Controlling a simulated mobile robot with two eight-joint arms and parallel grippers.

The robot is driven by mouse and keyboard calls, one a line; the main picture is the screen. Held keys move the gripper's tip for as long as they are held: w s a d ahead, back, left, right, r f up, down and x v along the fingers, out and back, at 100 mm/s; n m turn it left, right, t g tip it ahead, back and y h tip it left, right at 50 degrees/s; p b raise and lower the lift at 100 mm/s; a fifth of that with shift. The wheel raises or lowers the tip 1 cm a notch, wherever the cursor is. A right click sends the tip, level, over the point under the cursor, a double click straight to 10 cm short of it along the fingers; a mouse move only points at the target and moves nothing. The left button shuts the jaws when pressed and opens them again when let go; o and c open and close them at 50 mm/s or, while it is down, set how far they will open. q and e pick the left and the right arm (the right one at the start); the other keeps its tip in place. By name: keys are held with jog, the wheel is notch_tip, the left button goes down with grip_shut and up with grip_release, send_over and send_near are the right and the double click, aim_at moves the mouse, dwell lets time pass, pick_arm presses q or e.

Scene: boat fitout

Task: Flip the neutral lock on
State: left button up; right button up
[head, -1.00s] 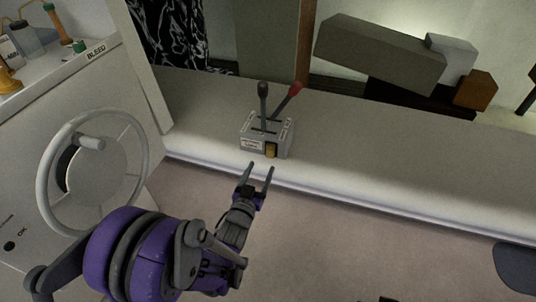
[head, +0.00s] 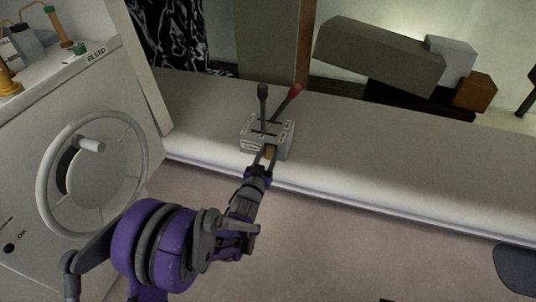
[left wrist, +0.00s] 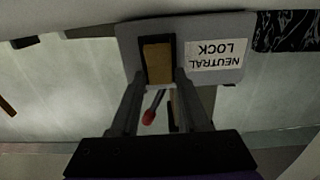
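The control box (head: 262,135) is a small grey unit on the pale ledge, with a black-knobbed lever (head: 263,105) and a red-knobbed lever (head: 287,100) on top. On its front is a tan rocker switch in a dark slot, the neutral lock (left wrist: 158,62), beside a white "NEUTRAL LOCK" label (left wrist: 216,55), which appears upside down in the left wrist view. My left gripper (head: 264,153) is at the box front. Its fingers are apart, with their tips at either side of the lock's lower part; I cannot tell whether they touch it. My right gripper is not in view.
The pale ledge (head: 390,160) runs across to the right, clear beside the box. Grey and brown blocks (head: 380,55) sit behind it. A white panel with a handwheel (head: 95,175) stands at left, near my left arm. Bottles (head: 25,38) stand on top.

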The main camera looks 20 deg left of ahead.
pick_arm(q)
grip_shut()
jog(key=f+t+b, duration=0.1)
jog(key=t+b, duration=0.1)
jog(key=b, duration=0.1)
jog(key=t+b, duration=0.1)
jog(key=b, duration=0.2)
jog(key=shift+s+f+t, duration=0.1)
jog(key=shift+f+t, duration=0.3)
jog(key=shift+s+r+t+b, duration=0.1)
jog(key=shift+r+t+b, duration=0.1)
jog(key=shift+t+b, duration=0.35)
jog(key=shift+o, duration=2.1)
grip_release()
jog(key=shift+s, duration=0.1)
jog(key=v, duration=1)
jog(key=shift+s, duration=0.3)
